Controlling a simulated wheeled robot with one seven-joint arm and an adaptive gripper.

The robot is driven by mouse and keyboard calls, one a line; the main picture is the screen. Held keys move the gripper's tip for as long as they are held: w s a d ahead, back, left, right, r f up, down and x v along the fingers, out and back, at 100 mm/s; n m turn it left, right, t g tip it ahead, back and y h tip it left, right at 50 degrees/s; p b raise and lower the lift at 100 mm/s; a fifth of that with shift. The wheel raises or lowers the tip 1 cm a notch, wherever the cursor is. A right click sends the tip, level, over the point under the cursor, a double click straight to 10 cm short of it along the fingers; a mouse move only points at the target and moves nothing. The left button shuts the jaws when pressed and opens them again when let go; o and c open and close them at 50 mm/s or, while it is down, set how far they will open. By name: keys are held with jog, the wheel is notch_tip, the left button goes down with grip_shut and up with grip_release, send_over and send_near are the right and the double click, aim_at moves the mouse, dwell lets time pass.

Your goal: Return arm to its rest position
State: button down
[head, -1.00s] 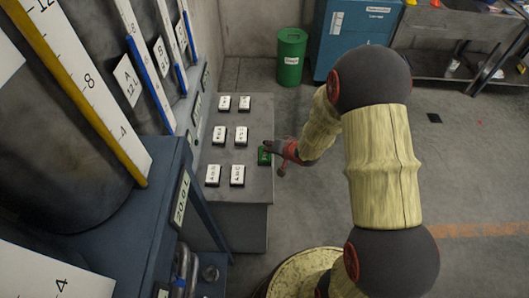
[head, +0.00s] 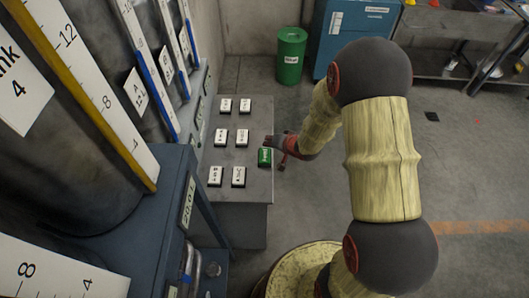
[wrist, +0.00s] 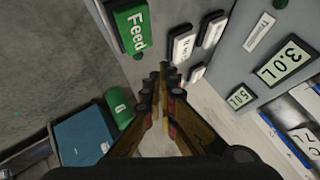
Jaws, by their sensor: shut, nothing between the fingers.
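My gripper (head: 275,143) is shut and empty beside the right edge of the grey panel in the head view. In the wrist view its fingers (wrist: 163,78) come together at the tips. The green Feed button (head: 264,157) is on the panel's right edge, just below the gripper in the head view. It also shows large at the upper left of the wrist view (wrist: 131,27). My arm is bent, with its elbow high at the right. Whether the fingertips touch the panel I cannot tell.
Several white labelled buttons (head: 243,136) sit on the grey panel (head: 257,195). Tall tanks with gauge strips (head: 88,80) and a blue frame (head: 150,215) crowd the left. A green bin (head: 290,58) and blue cabinet (head: 345,35) stand behind. Open floor (head: 465,185) lies at the right.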

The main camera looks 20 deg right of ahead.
jog(key=shift+r, duration=0.4)
jog(key=s+d+f+n+g+h, duration=0.2)
jog(key=s+d+f+g, duration=0.15)
jog(key=s+f, duration=0.2)
jog(key=s+d+r+n+g+h+b, duration=0.1)
jog(key=s+d+r, duration=0.1)
jog(key=s+r, duration=0.15)
jog(key=s+d+r+g+h, duration=0.1)
jog(key=s+d+r+g, duration=0.15)
jog(key=s, duration=0.25)
jog(key=s+a+r+n+t+b, duration=0.1)
jog(key=s+a+r+t+b, duration=0.1)
jog(key=s+a+r+b, duration=0.3)
jog(key=s+a+r+n+t+y+b, duration=0.1)
jog(key=s+a+r+b, duration=0.3)
jog(key=s+r+b, duration=0.3)
jog(key=s+r, duration=0.3)
jog(key=r, duration=0.3)
jog(key=shift+s+a+r+t+b, duration=0.15)
jog(key=shift+s+a+t+b, duration=0.15)
jog(key=shift+s+a+t, duration=0.1)
